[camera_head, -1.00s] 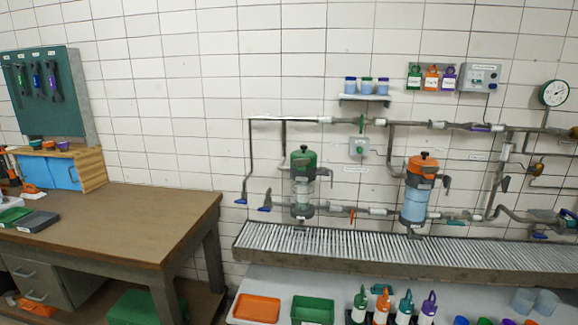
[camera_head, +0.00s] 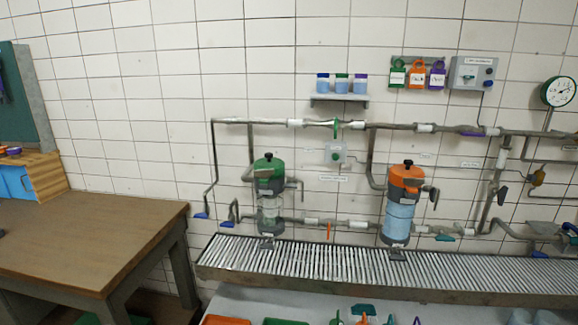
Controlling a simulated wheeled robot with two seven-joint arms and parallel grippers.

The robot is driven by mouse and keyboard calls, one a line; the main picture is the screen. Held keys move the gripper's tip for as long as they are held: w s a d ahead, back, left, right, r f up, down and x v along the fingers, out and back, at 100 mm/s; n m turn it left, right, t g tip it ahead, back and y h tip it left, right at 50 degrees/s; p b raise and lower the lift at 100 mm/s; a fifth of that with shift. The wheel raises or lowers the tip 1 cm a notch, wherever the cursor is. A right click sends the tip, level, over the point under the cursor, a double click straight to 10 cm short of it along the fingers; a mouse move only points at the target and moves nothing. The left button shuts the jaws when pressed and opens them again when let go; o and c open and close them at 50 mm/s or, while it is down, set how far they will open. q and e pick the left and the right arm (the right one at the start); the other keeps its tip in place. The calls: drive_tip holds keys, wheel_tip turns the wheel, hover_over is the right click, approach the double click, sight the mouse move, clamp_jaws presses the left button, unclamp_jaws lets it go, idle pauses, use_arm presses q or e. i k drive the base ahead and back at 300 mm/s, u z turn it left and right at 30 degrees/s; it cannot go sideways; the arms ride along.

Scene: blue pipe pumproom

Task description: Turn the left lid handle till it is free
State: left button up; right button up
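The left lid (camera_head: 268,164) is green with a small dark knob on top. It sits on the left filter housing, whose clear bowl (camera_head: 269,214) looks empty or nearly so. A grey handle (camera_head: 293,184) sticks out at the right side of this lid's collar. The right housing has an orange lid (camera_head: 407,172) and a bowl (camera_head: 398,218) holding blue liquid. Both housings stand upright above the grated trough. Neither of my grippers shows in the head view.
A wooden workbench (camera_head: 90,231) stands at the left. A ribbed grating (camera_head: 330,262) runs along the wall below the pipes. A shelf with jars (camera_head: 341,86), hanging tags (camera_head: 418,75), a control box (camera_head: 473,73) and a gauge (camera_head: 559,92) are on the wall.

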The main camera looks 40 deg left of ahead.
sight(264, 173)
drive_tip(key=u, duration=0.25)
drive_tip(key=i, duration=0.85)
drive_tip(key=u, duration=0.85)
drive_tip(key=i, duration=0.3)
drive_tip(key=u, duration=0.25)
